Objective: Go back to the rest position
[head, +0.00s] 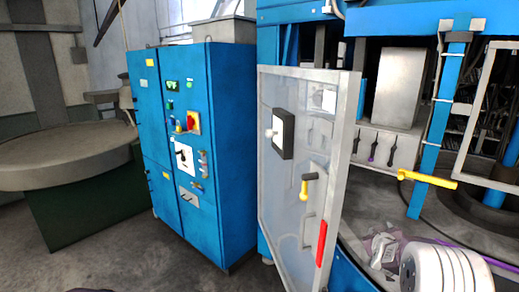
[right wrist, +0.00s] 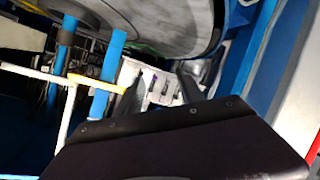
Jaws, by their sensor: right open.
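My right gripper (right wrist: 163,92) shows in the right wrist view as two dark fingers, spread apart with nothing held between them. Behind the gap is a pale panel with dark levers. In the head view a white ringed cylinder stands at the bottom right, and I cannot tell whether it is part of my arm. My left gripper is in neither view.
A clear-panelled door (head: 285,190) with a grey frame stands open in front of the blue machine. A blue control cabinet (head: 222,150) is left of it. A yellow handle (head: 428,179) sticks out at the right. A round-topped table (head: 60,155) stands at the left. Grey floor shows between table and door.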

